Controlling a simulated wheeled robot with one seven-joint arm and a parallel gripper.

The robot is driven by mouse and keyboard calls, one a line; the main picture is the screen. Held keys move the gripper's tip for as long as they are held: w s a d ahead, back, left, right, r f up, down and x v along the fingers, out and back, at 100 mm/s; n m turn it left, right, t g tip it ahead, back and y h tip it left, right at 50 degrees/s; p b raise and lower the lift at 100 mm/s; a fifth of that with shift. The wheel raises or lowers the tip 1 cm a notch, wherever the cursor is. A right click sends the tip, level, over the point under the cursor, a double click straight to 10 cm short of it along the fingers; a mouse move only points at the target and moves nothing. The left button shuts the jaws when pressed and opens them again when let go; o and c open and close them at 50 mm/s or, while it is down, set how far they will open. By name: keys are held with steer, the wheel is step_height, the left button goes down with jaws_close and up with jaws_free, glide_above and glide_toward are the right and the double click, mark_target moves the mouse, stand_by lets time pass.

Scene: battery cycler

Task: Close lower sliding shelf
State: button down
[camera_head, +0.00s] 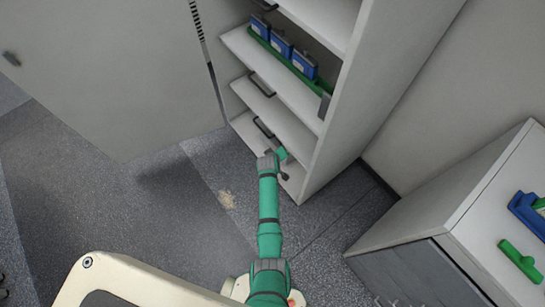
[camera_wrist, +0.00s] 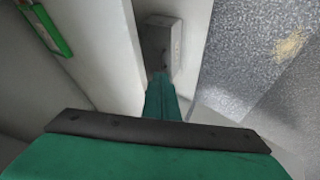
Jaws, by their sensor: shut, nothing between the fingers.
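The white cabinet (camera_head: 357,90) stands open, with pale shelves inside. The lower sliding shelf (camera_head: 243,124) is near the floor, with a dark bar handle (camera_head: 263,127) on it. Its front right part is hidden behind my gripper. My gripper (camera_head: 281,157) is shut and empty, at the front of this shelf near the cabinet's right side. In the wrist view my green gripper (camera_wrist: 161,82) points toward a grey block (camera_wrist: 161,42) between pale panels. I cannot tell whether it touches the block or the shelf.
The cabinet door (camera_head: 110,75) is swung open on the left. A shelf above holds a green tray (camera_head: 318,88) with several blue batteries (camera_head: 281,44). Another shelf with a handle (camera_head: 261,85) lies between. A low cabinet (camera_head: 450,205) stands right. Floor in front is clear.

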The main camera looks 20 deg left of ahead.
steer(key=s+d+r+m+t, duration=0.1)
steer(key=s+d+r+m, duration=0.2)
steer(key=s, duration=0.6)
steer(key=s+d+r+m+t+y, duration=0.1)
steer(key=s+d+r+t, duration=0.1)
steer(key=s+r, duration=0.55)
steer(key=s+d+r+m+t, duration=0.1)
steer(key=s+d+r+m, duration=0.15)
steer(key=s, duration=0.85)
steer(key=s+d+r+m+t, duration=0.1)
steer(key=s+r, duration=0.3)
steer(key=r, duration=0.4)
steer(key=s+d+r+m+t+h, duration=0.1)
steer(key=s+d+r, duration=0.3)
steer(key=r, duration=0.3)
steer(key=s+d+r+m+t, duration=0.1)
steer(key=s+d+r+t, duration=0.1)
steer(key=s+r, duration=0.3)
step_height(320, 180, up, 4)
steer(key=shift+s+d+f+h, duration=0.2)
steer(key=shift+s+d+h, duration=0.15)
steer(key=shift+d, duration=0.4)
steer(key=shift+m, duration=0.25)
